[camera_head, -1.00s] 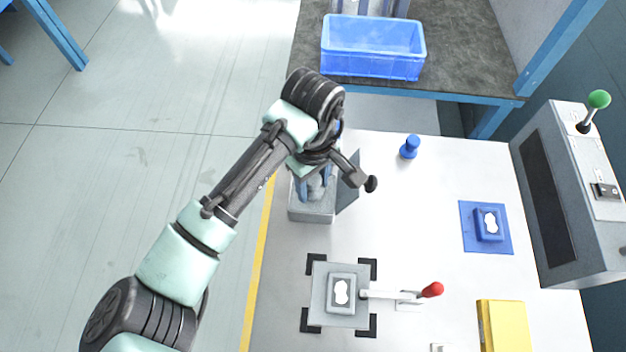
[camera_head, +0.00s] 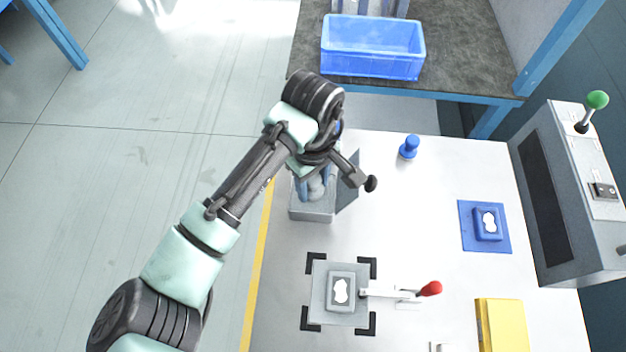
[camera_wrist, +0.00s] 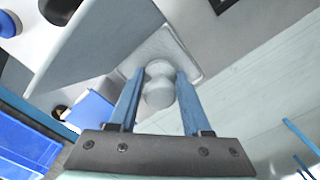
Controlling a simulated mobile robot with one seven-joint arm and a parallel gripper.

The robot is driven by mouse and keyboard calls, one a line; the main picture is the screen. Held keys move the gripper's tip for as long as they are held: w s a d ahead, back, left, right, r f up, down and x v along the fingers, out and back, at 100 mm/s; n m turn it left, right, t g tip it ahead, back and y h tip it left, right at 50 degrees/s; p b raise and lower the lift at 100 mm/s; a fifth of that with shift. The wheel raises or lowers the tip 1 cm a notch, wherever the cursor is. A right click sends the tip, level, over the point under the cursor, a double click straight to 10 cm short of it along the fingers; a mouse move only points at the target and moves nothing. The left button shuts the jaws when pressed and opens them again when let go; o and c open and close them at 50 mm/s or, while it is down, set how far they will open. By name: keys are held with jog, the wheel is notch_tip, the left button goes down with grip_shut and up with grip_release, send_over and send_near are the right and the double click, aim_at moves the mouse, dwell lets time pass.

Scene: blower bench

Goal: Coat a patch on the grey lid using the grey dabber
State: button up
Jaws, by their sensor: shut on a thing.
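The grey dabber (camera_wrist: 158,92) has a rounded pale grey knob, and its head view shows it partly behind my arm (camera_head: 316,188). My gripper (camera_wrist: 154,78) is shut on that knob, with one blue finger on each side. The dabber stands over a grey block (camera_head: 311,212), also in the wrist view (camera_wrist: 191,62); its lower end is hidden. The grey lid (camera_head: 331,304) lies on a grey plate (camera_head: 318,283) between black corner marks, nearer the viewer than my gripper. A white irregular patch (camera_head: 341,291) shows on the lid's top.
A clamp with a red handle (camera_head: 430,288) stands right of the grey lid. A grey upright panel (camera_head: 348,185) stands beside the grey block. The table's middle is clear.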

aim_at(312, 181)
jog(key=shift+s, duration=0.1)
notch_tip(312, 181, up, 7)
jog(key=p, duration=0.8)
jog(key=shift+f, duration=0.1)
dwell(0.8)
jog(key=shift+s+a+f+m, duration=0.1)
jog(key=shift+s+f+m, duration=0.15)
jog(key=shift+m, duration=0.05)
jog(key=s+f+m, duration=0.4)
jog(key=s+m, duration=0.2)
jog(key=m, duration=0.1)
jog(key=shift+s+d+m, duration=0.3)
jog(key=shift+d, duration=0.05)
jog(key=shift+d, duration=0.1)
